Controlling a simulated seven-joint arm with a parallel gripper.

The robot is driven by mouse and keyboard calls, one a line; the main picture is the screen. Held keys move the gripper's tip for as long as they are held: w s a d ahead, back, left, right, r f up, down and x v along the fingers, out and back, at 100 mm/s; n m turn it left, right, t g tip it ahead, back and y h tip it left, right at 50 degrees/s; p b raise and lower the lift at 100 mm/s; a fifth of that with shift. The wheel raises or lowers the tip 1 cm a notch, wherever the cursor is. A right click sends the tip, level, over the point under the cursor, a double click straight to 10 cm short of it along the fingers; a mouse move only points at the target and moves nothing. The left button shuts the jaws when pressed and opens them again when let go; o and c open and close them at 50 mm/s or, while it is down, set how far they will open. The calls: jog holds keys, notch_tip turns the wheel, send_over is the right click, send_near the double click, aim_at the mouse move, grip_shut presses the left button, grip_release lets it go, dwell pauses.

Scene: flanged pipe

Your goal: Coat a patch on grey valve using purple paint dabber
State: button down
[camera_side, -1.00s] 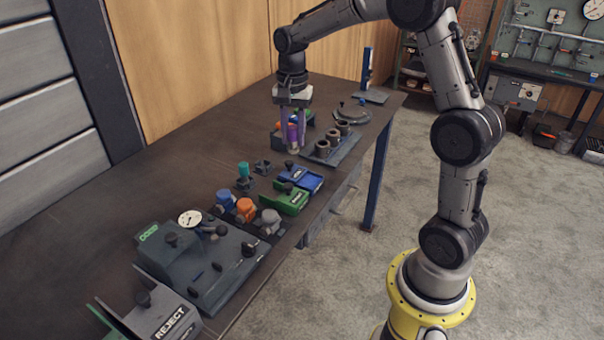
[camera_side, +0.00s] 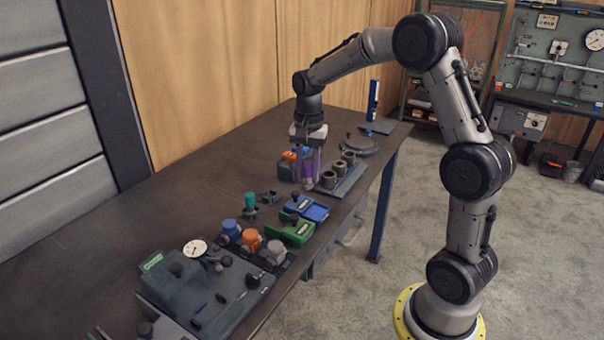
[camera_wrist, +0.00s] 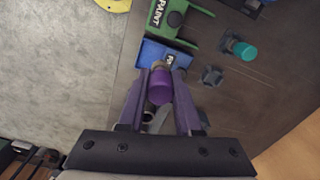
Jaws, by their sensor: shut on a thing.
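My gripper (camera_side: 310,180) is shut on the purple paint dabber (camera_wrist: 160,85), which sits between the two fingers in the wrist view, with a tan end beyond the purple part. In the side view the dabber (camera_side: 308,182) is partly covered by a finger. The grey valve (camera_side: 275,251) stands in a row on the near part of the table, right of an orange valve (camera_side: 250,240) and a blue valve (camera_side: 230,228). My gripper is well apart from it, farther back. The grey valve is not seen in the wrist view.
A blue paint tray (camera_side: 308,208) and green paint tray (camera_side: 293,232) lie between my gripper and the valves. A teal-topped piece (camera_side: 250,201) stands left of them. A rack with several dark sockets (camera_side: 342,180) is right of my gripper. The left table area is clear.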

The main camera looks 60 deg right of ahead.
jog(key=shift+s+d+f, duration=0.2)
jog(key=shift+d+f, duration=0.15)
jog(key=shift+f, duration=1.05)
jog(key=shift+s+d+f, duration=0.2)
jog(key=shift+d+f, duration=0.15)
jog(key=shift+f, duration=1)
jog(key=shift+s+d+f, duration=0.2)
jog(key=shift+d+f, duration=0.15)
jog(key=shift+f, duration=1.05)
jog(key=shift+f, duration=0.65)
jog(key=shift+r, duration=0.1)
notch_tip(320, 180, up, 7)
jog(key=shift+a, duration=0.1)
